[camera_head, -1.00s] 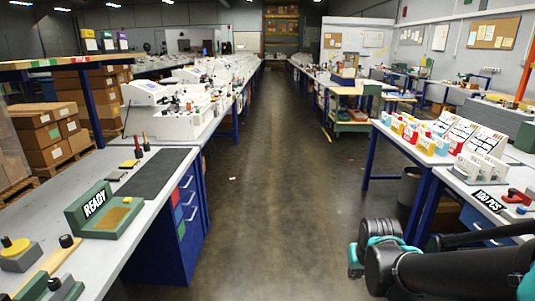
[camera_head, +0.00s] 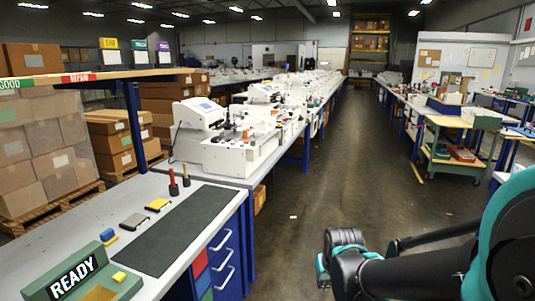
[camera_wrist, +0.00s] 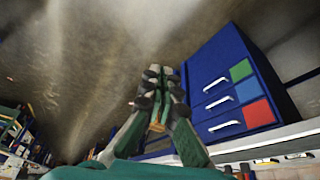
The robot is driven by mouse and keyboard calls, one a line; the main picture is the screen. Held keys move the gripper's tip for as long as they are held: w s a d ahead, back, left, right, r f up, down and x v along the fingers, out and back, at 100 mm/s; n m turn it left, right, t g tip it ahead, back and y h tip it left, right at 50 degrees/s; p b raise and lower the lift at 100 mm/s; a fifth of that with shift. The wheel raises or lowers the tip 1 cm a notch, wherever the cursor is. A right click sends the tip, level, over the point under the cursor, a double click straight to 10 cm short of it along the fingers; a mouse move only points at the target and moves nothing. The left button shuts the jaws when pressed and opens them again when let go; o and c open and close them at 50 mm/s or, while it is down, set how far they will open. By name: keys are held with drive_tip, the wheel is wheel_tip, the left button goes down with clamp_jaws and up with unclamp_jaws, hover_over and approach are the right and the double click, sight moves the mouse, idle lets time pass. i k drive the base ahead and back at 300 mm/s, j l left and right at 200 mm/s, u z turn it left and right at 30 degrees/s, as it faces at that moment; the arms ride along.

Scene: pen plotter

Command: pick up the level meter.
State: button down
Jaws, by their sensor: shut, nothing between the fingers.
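I cannot tell for sure which item is the level meter. On the grey bench (camera_head: 60,228) at the left of the head view lie a flat grey piece with a dark edge (camera_head: 134,221), a yellow-and-black piece (camera_head: 158,204) and a small blue-and-yellow block (camera_head: 107,236). A red-handled tool (camera_head: 172,183) and a dark-handled tool (camera_head: 186,175) stand upright behind them. My gripper (camera_wrist: 153,72) is shut and empty in the wrist view, over the floor beside a blue drawer cabinet (camera_wrist: 215,70). The head view shows my arm at lower right, away from these items.
A dark mat (camera_head: 175,235) covers the bench's right side. A green READY stand (camera_head: 120,285) is at its near end. White machines (camera_head: 240,150) stand behind. A shelf (camera_head: 90,78) on a blue post overhangs the far left.

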sight(249, 132)
drive_tip(key=i+l+u, duration=0.1)
drive_tip(key=i+u, duration=0.2)
drive_tip(key=i, duration=0.55)
